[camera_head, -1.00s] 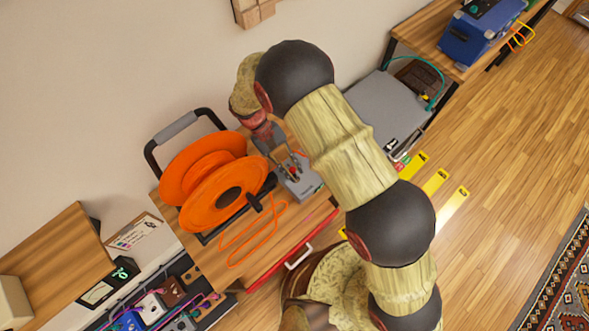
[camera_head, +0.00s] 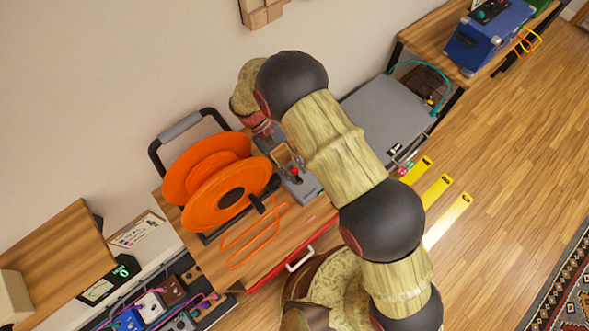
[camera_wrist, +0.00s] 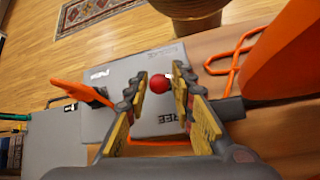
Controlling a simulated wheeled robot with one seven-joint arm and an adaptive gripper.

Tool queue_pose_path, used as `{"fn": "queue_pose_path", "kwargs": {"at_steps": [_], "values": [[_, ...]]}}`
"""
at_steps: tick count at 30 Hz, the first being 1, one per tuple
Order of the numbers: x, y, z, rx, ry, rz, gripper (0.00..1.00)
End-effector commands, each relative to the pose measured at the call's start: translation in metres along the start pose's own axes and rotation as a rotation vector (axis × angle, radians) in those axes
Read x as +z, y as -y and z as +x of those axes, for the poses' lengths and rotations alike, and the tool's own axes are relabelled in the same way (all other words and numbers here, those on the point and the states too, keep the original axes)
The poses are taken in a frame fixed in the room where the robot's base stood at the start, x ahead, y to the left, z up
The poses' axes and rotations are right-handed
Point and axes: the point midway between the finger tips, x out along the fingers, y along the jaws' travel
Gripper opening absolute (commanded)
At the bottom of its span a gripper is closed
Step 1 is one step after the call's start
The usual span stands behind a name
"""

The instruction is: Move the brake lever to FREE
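The brake lever shows as a red ball knob (camera_wrist: 160,84) above a grey plate (camera_wrist: 128,72) in the wrist view. The word FREE (camera_wrist: 172,117) is printed on the plate's lower right, and other lettering near its upper right is too small to read. My gripper (camera_wrist: 162,78) is open, with its yellow-padded fingers on either side of the knob. A small gap shows on the left; I cannot tell whether the right finger touches it. In the head view the grey brake unit (camera_head: 302,187) sits beside the reel, partly behind my gripper (camera_head: 289,166).
A large orange cable reel (camera_head: 220,185) stands close to the left of the brake unit. An orange cable (camera_head: 245,245) lies on the wooden bench. An orange tab (camera_wrist: 78,88) sticks up beside my left finger. A grey case (camera_head: 385,112) stands to the right.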

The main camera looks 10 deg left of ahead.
Motion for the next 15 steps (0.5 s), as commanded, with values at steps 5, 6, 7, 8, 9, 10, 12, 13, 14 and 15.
{"fn": "queue_pose_path", "kwargs": {"at_steps": [5, 6, 7, 8, 9, 10, 12, 13, 14, 15], "values": [[0.0003, -0.0002, 0.0007, 0.0, 0.002, 0.0, 0.36], [0.0004, -0.0002, 0.0007, 0.001, 0.002, 0.0, 0.36], [0.0004, -0.0002, 0.0008, 0.001, 0.002, 0.0, 0.36], [0.0004, -0.0002, 0.0008, 0.001, 0.002, 0.0, 0.36], [0.0005, -0.0002, 0.0009, 0.001, 0.002, 0.0, 0.36], [0.0005, -0.0003, 0.0009, 0.001, 0.002, 0.0, 0.36], [0.0005, -0.0003, 0.0007, 0.001, 0.002, 0.0, 0.36], [0.0004, -0.0003, 0.0002, 0.001, 0.002, 0.0, 0.36], [0.0003, -0.0003, -0.0008, 0.001, 0.002, 0.0, 0.36], [0.0002, -0.0003, -0.003, 0.001, 0.001, 0.0, 0.36]]}}
